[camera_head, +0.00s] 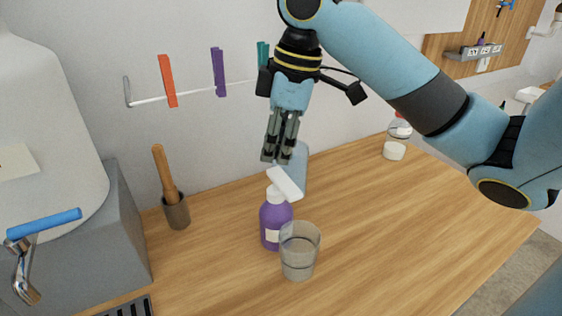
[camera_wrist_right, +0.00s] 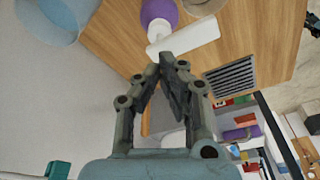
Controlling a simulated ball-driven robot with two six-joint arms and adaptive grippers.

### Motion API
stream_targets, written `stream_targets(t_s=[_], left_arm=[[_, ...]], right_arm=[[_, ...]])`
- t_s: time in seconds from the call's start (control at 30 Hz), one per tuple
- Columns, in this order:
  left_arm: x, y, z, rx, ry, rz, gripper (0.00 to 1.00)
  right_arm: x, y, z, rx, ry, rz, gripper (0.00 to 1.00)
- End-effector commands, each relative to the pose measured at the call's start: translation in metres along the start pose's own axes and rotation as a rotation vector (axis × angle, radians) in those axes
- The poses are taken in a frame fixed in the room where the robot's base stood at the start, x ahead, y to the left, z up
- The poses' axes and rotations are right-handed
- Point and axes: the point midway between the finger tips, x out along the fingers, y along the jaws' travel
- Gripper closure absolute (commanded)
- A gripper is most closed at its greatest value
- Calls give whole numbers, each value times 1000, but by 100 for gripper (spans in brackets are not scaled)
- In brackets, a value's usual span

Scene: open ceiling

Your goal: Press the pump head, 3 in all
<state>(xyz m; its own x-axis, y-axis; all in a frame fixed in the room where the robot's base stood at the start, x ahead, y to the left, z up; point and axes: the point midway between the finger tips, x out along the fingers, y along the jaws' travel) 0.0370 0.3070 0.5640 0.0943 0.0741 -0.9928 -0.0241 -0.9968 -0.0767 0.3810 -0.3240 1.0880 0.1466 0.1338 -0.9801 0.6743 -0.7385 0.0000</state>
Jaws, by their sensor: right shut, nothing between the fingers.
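A purple pump bottle (camera_head: 275,222) with a white pump head (camera_head: 286,184) stands upright on the wooden counter. My right gripper (camera_head: 273,160) points down with its fingers shut and empty, just above the pump head and apart from it as far as I can tell. In the right wrist view the shut fingertips (camera_wrist_right: 166,62) are close to the white pump head (camera_wrist_right: 184,40), with the purple bottle (camera_wrist_right: 160,10) beyond it. A clear glass (camera_head: 299,250) stands in front of the bottle, to its right. My left gripper is not in view.
A bluish translucent container (camera_head: 299,168) stands behind the bottle. A clear bottle (camera_head: 398,138) is at the back right. The counter's right side is free.

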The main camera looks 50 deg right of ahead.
Motion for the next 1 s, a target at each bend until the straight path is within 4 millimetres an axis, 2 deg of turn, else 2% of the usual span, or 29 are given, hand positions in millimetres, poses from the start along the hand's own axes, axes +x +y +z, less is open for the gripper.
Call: stream_targets(t_s=[0.57,1.0], left_arm=[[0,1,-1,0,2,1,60],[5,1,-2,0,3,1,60]], right_arm=[[0,0,0,0,0,0,100],[13,0,3,1,0,0,100]])
